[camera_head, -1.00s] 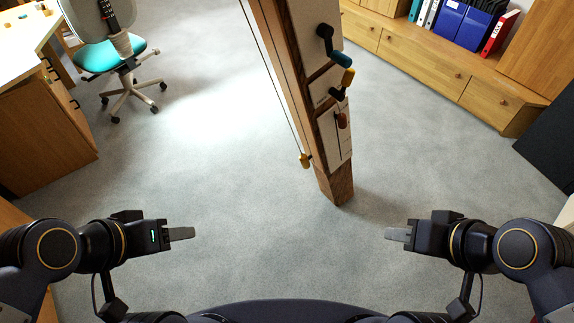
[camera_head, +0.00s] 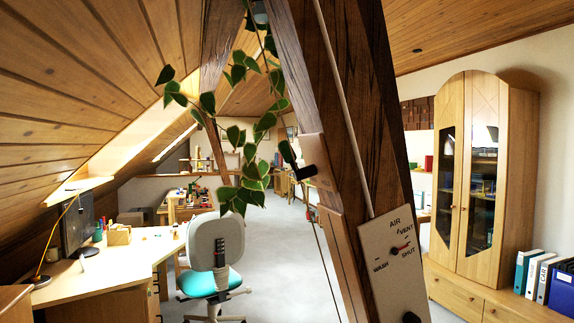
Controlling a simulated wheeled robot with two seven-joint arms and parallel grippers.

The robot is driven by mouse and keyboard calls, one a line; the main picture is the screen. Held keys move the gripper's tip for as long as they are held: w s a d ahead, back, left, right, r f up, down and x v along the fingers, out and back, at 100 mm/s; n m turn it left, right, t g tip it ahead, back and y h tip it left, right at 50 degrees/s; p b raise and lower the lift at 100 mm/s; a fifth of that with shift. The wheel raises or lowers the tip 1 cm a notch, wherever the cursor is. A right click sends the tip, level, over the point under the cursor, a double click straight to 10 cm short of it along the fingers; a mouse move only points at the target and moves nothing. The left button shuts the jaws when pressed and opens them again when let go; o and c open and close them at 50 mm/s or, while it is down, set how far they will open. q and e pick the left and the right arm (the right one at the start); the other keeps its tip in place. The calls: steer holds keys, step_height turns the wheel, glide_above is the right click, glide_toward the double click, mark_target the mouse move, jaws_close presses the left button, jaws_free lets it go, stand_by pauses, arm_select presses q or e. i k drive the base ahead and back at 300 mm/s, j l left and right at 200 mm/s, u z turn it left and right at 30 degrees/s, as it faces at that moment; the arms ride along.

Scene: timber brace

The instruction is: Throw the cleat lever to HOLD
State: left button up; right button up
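A dark timber brace (camera_head: 345,130) leans across the middle of the view. On its left side a small wooden plate (camera_head: 313,150) carries a dark lever (camera_head: 289,154) with its handle pointing up and left from a black pivot. I cannot tell whether this is the cleat lever, and no HOLD mark is readable. A black knob (camera_head: 411,317) shows at the bottom edge. Neither gripper is in view.
A leafy vine (camera_head: 245,170) hangs left of the brace. A pale cord or pipe (camera_head: 341,95) runs down the brace. A desk (camera_head: 115,255) and chair (camera_head: 213,245) stand left, a cabinet (camera_head: 483,170) right. Open floor (camera_head: 290,270) lies behind the brace.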

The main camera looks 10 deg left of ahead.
mark_target(307, 171)
steer(key=i+j+z, duration=0.1)
steer(key=z, duration=1.6)
steer(key=j+z, duration=0.4)
steer(key=k+j+z, duration=0.1)
steer(key=j+z, duration=0.25)
steer(key=k+j+z, duration=0.1)
steer(key=j+z, duration=0.3)
steer(key=k+j+z, duration=0.2)
steer(key=j+z, duration=0.15)
steer(key=k+j+z, duration=0.2)
steer(key=z, duration=0.2)
steer(key=j, duration=0.1)
